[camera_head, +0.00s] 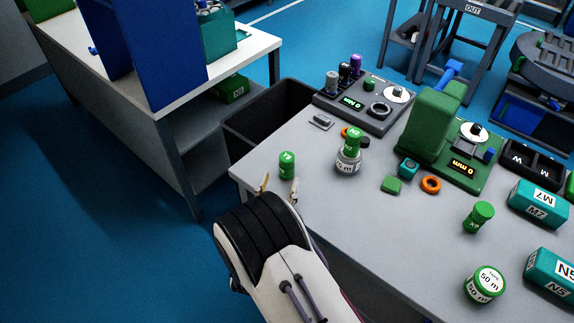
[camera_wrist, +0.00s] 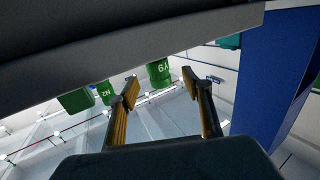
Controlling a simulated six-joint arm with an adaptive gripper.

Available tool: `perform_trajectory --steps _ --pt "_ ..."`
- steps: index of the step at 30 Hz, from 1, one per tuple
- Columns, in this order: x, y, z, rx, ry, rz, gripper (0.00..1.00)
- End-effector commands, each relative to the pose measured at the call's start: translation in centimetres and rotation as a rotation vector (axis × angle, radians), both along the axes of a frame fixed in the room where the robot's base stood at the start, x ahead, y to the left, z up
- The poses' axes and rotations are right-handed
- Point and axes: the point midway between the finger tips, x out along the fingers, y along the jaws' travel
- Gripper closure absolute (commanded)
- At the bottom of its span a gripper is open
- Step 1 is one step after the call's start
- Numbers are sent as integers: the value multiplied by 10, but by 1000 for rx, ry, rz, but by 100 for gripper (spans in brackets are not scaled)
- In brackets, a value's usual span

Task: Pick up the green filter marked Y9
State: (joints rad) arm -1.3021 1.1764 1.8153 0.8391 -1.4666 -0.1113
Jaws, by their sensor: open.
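The green filter (camera_head: 287,166) is a small upright cylinder near the table's left corner. Its label is too small to read for sure in the head view. In the wrist view the green filter (camera_wrist: 159,75) shows an upside-down Y9 label and lies beyond and between the fingertips. My gripper (camera_head: 279,184) is open and empty at the table's near edge, just in front of the filter; its fingers also show in the wrist view (camera_wrist: 160,84). A gap to the filter seems to remain, but contact cannot be judged exactly.
Another green filter (camera_head: 479,217) stands farther right. An orange ring (camera_head: 431,185) and green block (camera_head: 391,185) lie between. A dark bin (camera_head: 262,121) is beyond the left edge.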

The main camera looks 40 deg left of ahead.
Motion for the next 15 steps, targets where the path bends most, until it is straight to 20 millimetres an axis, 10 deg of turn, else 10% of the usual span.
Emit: perform_trajectory --steps 15 --pt "7 3 0 4 -3 -3 51"
